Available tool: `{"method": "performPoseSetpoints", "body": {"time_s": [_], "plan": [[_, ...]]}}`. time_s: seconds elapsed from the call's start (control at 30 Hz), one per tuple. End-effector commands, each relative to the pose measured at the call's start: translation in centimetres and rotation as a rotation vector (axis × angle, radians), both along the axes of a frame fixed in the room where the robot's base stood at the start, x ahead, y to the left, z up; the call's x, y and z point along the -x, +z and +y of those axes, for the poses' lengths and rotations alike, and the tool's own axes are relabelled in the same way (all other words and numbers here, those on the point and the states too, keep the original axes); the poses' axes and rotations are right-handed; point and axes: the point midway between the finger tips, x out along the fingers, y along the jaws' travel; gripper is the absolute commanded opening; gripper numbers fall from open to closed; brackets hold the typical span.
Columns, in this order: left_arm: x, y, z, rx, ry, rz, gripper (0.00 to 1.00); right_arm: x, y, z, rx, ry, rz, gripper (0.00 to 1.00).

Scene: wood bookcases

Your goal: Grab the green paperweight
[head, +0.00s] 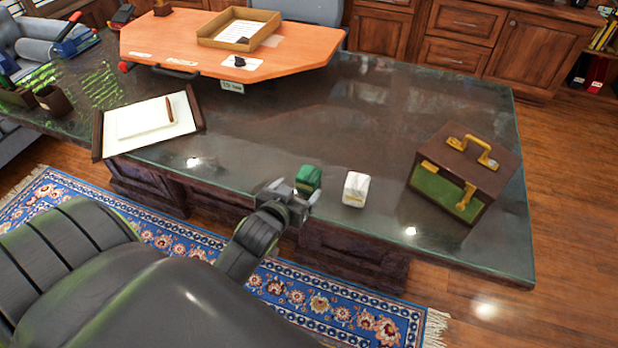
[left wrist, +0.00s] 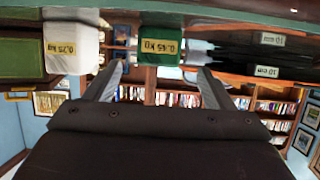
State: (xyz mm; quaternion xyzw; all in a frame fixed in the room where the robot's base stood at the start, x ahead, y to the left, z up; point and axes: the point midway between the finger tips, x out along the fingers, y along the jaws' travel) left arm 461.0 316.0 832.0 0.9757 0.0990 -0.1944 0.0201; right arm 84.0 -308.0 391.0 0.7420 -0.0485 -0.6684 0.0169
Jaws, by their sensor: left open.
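The green paperweight (head: 308,178) is a small block standing near the front edge of the dark glass-topped desk (head: 300,110). My left gripper (head: 294,191) is at the desk's front edge, just in front of the paperweight, with its jaws open and pointing toward it. In the left wrist view, which is upside down, the green paperweight (left wrist: 168,44) shows a yellow weight label and lies ahead, between the lines of the two spread fingers (left wrist: 161,72). I see no finger closed on it. My right gripper is not in view.
A white block (head: 356,189) with a yellow label stands close to the right of the green one. A brown and green box with a gold handle (head: 465,172) is farther right. A writing pad (head: 146,122) lies left.

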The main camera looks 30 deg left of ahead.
Motion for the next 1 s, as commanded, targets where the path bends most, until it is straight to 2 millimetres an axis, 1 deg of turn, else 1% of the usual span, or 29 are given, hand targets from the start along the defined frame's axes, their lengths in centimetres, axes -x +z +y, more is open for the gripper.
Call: {"method": "performPoseSetpoints", "body": {"time_s": [0.03,0.1,0.2,0.37,0.7,0.8,1.0], "plan": [[-0.9,-0.3,0.2,-0.003,-0.001,0.000,0.76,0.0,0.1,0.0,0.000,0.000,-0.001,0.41],[-1.7,-0.7,0.3,-0.003,-0.001,0.000,0.76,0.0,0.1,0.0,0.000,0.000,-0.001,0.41],[-2.4,-1.0,0.5,-0.001,0.000,0.000,0.76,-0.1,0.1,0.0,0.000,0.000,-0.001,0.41],[-3.1,-1.3,0.6,-0.001,0.000,0.000,0.76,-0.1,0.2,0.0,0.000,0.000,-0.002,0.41],[-6.7,-2.9,1.2,-0.003,-0.001,0.001,0.76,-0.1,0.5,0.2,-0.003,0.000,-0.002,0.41],[-7.3,-3.1,1.3,-0.002,-0.002,-0.001,0.76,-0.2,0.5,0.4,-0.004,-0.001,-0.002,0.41],[-7.4,-3.3,1.3,-0.001,-0.001,0.000,0.76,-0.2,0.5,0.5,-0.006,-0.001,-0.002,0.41]]}}
